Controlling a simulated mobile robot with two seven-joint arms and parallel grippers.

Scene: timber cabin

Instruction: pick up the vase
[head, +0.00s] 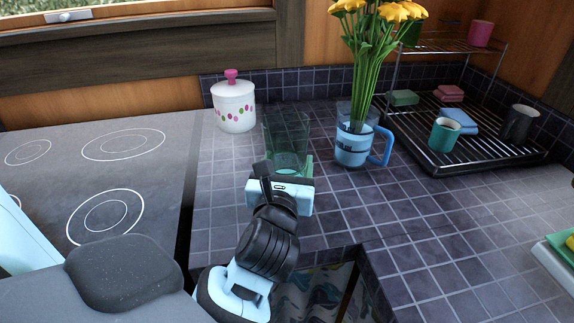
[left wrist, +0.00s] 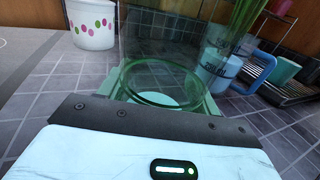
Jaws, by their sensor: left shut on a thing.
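The vase (head: 286,137) is a clear, green-tinted glass vessel, upright and empty, over the tiled counter in the head view. In the left wrist view the vase (left wrist: 160,50) fills the upper middle, with its round base seen through the glass. My left gripper (head: 287,168) is shut on the vase low on its body, with one finger on each side in the left wrist view (left wrist: 163,92). The gripper body hides the near lower part. I cannot tell whether the base touches the counter. My right gripper is not in view.
A glass jug (head: 352,150) with a blue handle and yellow flowers stands close to the right. A white lidded jar (head: 234,107) stands behind left. A dish rack (head: 455,160) with mugs is farther right. The cooktop (head: 60,172) is left. The counter's front right is mostly clear.

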